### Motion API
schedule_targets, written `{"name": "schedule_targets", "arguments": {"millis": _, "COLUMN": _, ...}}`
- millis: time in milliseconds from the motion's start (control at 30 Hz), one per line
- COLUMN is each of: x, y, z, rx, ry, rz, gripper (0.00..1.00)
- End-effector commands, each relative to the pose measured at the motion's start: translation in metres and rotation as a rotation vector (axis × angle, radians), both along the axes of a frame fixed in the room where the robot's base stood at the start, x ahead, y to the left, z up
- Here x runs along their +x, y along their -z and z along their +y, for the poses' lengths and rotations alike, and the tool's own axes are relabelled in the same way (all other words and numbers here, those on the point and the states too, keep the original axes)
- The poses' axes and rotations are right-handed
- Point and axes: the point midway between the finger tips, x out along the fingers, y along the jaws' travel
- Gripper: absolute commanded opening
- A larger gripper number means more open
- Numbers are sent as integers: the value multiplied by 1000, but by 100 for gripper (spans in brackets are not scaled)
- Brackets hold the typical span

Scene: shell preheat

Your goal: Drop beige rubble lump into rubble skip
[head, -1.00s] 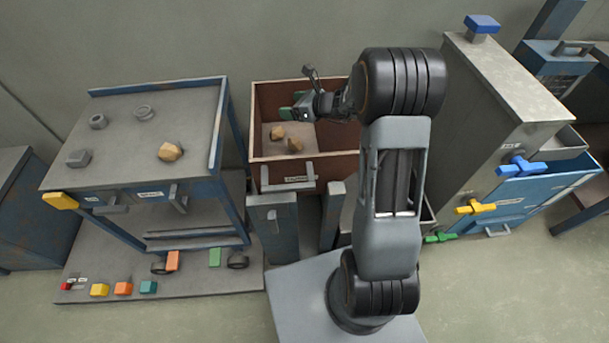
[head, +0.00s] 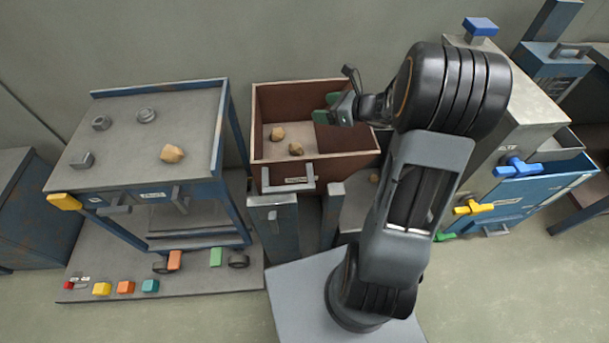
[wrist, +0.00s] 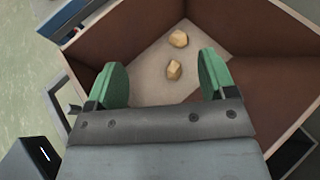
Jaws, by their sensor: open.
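The rubble skip (head: 345,168) is a brown open-topped box behind my base. Two beige lumps lie apart on its floor: one farther back (head: 277,133) and one nearer the front (head: 296,149). Both also show in the wrist view, the upper lump (wrist: 179,38) and the lower lump (wrist: 174,70). Another tan lump (head: 172,153) rests on the left bench. My gripper (head: 326,108) is over the right part of the skip. Its green fingers are spread wide with nothing between them, and it touches neither lump.
The blue-framed bench (head: 130,120) stands left of the skip and holds grey nut-like parts. A grey cabinet with a blue drawer (head: 540,180) and coloured handles stands at the right.

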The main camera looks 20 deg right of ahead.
Motion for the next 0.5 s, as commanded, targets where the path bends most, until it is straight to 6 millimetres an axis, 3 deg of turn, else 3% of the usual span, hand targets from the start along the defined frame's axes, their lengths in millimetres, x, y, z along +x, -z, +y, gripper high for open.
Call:
{"name": "schedule_targets", "arguments": {"millis": 200, "x": -11, "y": -6, "z": -10, "rx": 0, "ry": 0, "rz": 0, "gripper": 77}}
{"name": "schedule_targets", "arguments": {"millis": 500, "x": -13, "y": -7, "z": -11, "rx": 0, "ry": -1, "rz": 1, "gripper": 77}}
